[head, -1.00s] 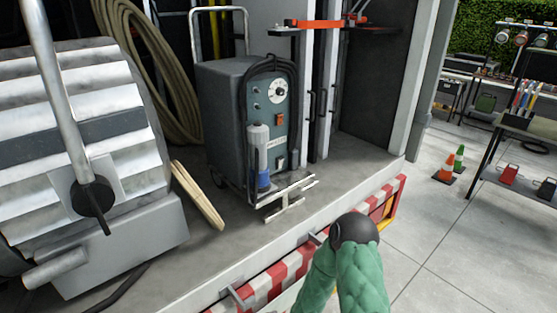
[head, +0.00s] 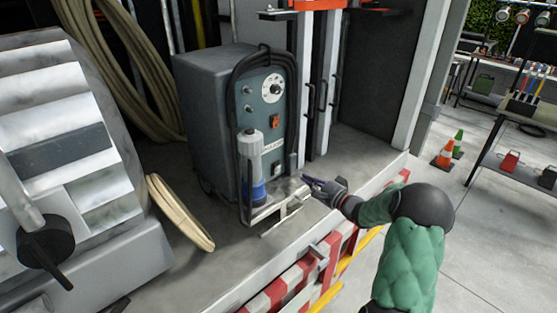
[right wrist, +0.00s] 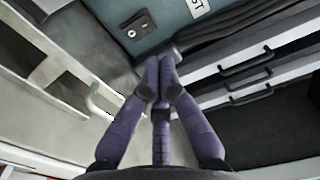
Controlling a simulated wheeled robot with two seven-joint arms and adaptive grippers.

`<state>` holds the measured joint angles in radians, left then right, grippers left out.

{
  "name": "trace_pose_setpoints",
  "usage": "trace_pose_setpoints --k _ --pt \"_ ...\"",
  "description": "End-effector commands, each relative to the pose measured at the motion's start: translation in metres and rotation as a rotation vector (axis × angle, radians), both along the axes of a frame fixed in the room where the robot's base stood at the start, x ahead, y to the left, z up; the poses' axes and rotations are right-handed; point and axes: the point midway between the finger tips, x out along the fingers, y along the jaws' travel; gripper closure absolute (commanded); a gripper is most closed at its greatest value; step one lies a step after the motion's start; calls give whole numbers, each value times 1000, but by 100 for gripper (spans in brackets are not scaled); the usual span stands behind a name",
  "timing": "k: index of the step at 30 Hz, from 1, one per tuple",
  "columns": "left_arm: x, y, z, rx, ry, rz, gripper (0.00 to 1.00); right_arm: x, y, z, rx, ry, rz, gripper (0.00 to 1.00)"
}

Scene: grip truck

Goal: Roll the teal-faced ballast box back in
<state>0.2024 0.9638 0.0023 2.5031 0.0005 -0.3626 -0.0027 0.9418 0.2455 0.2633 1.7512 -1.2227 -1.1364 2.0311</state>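The ballast box (head: 205,98) stands upright on wheels on the truck deck, its teal face toward the front right. The face carries a dial, switches, a black cable and a grey-blue cylinder. A pale metal bracket (head: 283,207) sticks out at its foot. My right gripper (head: 308,183) is just right of the box's lower front corner, by the bracket. In the right wrist view the gripper's purple fingers (right wrist: 161,80) come together with nothing visible between them, below the teal face (right wrist: 163,22). I cannot tell whether they touch the box. My left gripper is out of view.
Drawers with black handles (right wrist: 248,80) are close on the right. The deck edge has a red-white striped panel (head: 290,285). Cones (head: 445,152) stand outside.

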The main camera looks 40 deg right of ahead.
Motion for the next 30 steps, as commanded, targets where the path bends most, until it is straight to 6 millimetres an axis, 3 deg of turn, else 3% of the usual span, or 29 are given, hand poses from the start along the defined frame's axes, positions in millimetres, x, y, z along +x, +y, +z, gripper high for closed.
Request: trace_pose_setpoints --k 5,21,30 --pt "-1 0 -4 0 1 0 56 15 2 -1 3 -1 3 100" --pt "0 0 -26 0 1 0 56 111 10 -2 3 -1 2 100" --pt "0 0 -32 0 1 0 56 137 12 -1 3 0 0 100"
